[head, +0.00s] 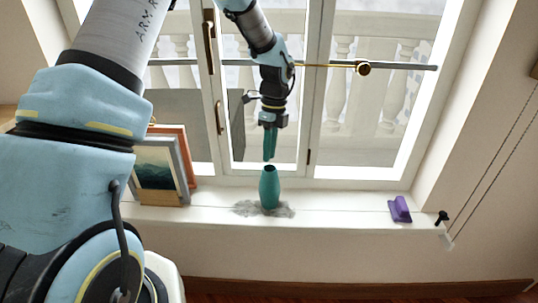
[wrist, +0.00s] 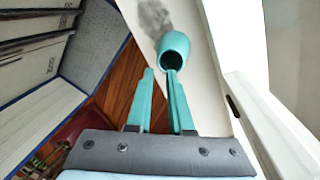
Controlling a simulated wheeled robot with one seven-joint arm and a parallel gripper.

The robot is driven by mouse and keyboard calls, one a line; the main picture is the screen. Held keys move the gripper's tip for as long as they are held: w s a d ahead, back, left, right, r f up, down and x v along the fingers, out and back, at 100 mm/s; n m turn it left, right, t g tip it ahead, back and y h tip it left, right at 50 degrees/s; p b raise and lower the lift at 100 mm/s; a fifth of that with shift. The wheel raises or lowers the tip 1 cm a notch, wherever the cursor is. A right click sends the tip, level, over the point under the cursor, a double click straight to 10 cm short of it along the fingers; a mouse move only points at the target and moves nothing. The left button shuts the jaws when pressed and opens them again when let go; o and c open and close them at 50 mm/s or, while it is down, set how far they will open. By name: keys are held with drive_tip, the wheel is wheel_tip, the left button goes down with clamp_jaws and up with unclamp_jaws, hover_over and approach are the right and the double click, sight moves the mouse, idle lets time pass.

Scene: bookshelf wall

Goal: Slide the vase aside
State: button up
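A teal vase (head: 269,188) stands upright on the white window sill (head: 335,207) in the head view, with a grey smudged patch (head: 246,208) around its foot. In the wrist view the vase (wrist: 175,50) shows near the top, its dark mouth facing the camera. My gripper (head: 269,158) hangs just above the vase in the head view. In the wrist view my gripper (wrist: 161,72) has two teal fingers with a gap between their tips and nothing held. The right fingertip overlaps the vase's rim in that view; I cannot tell whether they touch.
A purple object (head: 400,209) sits on the sill to the right, near a black knob (head: 442,217). Framed pictures (head: 160,170) lean at the left. The window frame (head: 313,90) rises behind. The sill between vase and purple object is clear.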

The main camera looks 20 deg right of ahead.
sight(265, 194)
idle(0.3)
drive_tip(key=f, duration=0.3)
drive_tip(key=a+f+p, duration=0.1)
drive_tip(key=f, duration=0.3)
drive_tip(key=s+f+p, duration=0.1)
drive_tip(key=f, duration=0.2)
drive_tip(key=shift+a+f, duration=0.2)
drive_tip(key=shift+f, duration=0.1)
drive_tip(key=shift+c, duration=0.2)
clamp_jaws()
idle(0.9)
